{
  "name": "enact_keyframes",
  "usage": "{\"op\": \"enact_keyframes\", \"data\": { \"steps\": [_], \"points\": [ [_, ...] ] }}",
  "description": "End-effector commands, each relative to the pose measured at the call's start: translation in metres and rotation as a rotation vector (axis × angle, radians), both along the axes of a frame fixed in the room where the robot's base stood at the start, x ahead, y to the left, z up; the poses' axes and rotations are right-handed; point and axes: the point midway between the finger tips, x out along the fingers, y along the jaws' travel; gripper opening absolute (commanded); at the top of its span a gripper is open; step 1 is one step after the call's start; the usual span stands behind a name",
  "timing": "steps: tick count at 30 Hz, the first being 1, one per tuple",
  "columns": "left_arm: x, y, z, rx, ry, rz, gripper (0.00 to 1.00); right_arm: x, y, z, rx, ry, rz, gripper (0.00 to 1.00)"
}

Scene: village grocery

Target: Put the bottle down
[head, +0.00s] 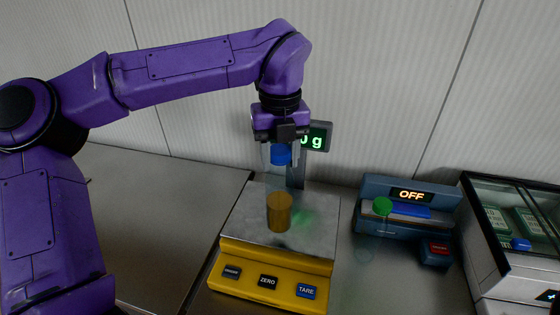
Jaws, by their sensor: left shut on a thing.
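A clear bottle with a blue cap (281,155) and amber contents (278,212) is upright over the metal pan of a yellow scale (245,255). My left gripper (281,148) points down from above and is shut on the bottle at its cap end. The bottle's base is over the middle of the pan; I cannot tell whether it touches. The scale's display (317,137) stands behind, partly hidden by the gripper, with "0 g" showing at its end. My right gripper is not in view.
A blue-grey device (450,205) reading "OFF" stands right of the scale, with a red-marked block (437,253) at its front. A glass-topped case (480,220) is at far right. The counter (160,200) left of the scale is clear.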

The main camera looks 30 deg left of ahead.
Motion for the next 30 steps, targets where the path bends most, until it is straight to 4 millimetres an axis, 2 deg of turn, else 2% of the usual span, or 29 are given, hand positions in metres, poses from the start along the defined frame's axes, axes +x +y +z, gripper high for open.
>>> {"op": "enact_keyframes", "data": {
  "steps": [6, 9, 12, 22, 23, 25, 30],
  "points": [
    [0.017, 0.01, -0.022, -0.001, 0.002, 0.001, 0.0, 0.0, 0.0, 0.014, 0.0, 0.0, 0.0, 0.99],
    [0.017, 0.01, -0.042, -0.001, 0.002, -0.002, 0.0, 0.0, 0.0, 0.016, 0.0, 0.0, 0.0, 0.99],
    [0.016, 0.009, -0.052, -0.001, 0.0, -0.001, 0.0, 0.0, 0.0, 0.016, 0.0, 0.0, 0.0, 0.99],
    [0.017, 0.009, -0.058, -0.001, -0.002, 0.0, 0.0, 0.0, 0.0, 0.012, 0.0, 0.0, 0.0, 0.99],
    [0.017, 0.009, -0.058, -0.002, -0.001, 0.0, 0.49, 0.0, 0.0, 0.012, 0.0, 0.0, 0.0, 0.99],
    [0.017, 0.009, -0.057, -0.001, -0.001, 0.0, 0.71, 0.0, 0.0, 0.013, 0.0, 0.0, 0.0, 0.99],
    [0.017, 0.009, -0.057, -0.001, -0.001, 0.0, 0.71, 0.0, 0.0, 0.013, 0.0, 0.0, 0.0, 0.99]
  ]
}}
